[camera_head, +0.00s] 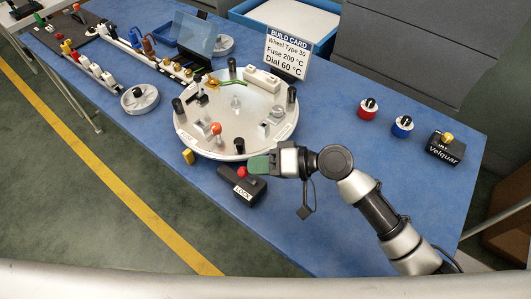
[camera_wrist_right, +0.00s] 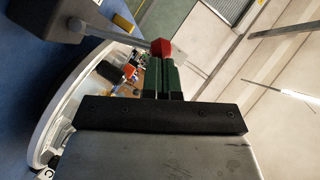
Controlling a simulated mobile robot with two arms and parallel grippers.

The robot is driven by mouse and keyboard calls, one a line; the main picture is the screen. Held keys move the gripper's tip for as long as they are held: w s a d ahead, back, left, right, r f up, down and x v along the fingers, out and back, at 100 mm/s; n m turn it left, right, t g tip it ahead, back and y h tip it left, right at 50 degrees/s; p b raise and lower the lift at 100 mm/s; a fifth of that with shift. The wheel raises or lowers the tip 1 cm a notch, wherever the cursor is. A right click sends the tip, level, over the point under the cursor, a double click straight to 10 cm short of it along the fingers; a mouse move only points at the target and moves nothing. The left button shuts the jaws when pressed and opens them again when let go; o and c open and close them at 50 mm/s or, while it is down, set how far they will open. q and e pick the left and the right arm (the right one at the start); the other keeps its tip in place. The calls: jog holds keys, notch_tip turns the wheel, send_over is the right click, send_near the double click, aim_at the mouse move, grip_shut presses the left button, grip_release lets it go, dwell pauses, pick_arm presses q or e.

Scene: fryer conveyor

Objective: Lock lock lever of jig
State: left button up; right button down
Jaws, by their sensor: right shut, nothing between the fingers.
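The lock lever's black base, labelled LOCK (camera_head: 243,190), sits on the blue table at the front edge of the round white jig (camera_head: 190,140). Its red knob (camera_head: 241,171) is at the left of my right gripper (camera_head: 259,165) in the head view. In the right wrist view the red knob (camera_wrist_right: 160,47) ends a metal rod (camera_wrist_right: 108,32), right at the tips of my green fingers (camera_wrist_right: 162,70). The fingers are shut with nothing between them. I cannot tell whether they touch the knob. My left gripper is not in view.
A yellow block (camera_head: 188,156) lies beside the jig, left of the lever. Posts and a red-tipped lever (camera_head: 215,128) stand on the jig. A build card (camera_head: 287,54) stands behind it. Red (camera_head: 368,109) and blue (camera_head: 402,126) dials stand right.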

jog(key=shift+s+a+f+n+t+h+p, duration=0.1)
jog(key=shift+s+a+n+t+h+p, duration=0.1)
jog(key=shift+s+a+n+h+p, duration=0.25)
jog(key=shift+s+a+n+t+h+p, duration=0.25)
jog(key=shift+s+n+h, duration=0.1)
jog(key=shift+s+n, duration=0.15)
jog(key=shift+s+a+f, duration=0.25)
jog(key=shift+s+a, duration=0.05)
jog(key=shift+s, duration=0.1)
jog(key=shift+s, duration=0.1)
jog(key=shift+p, duration=0.3)
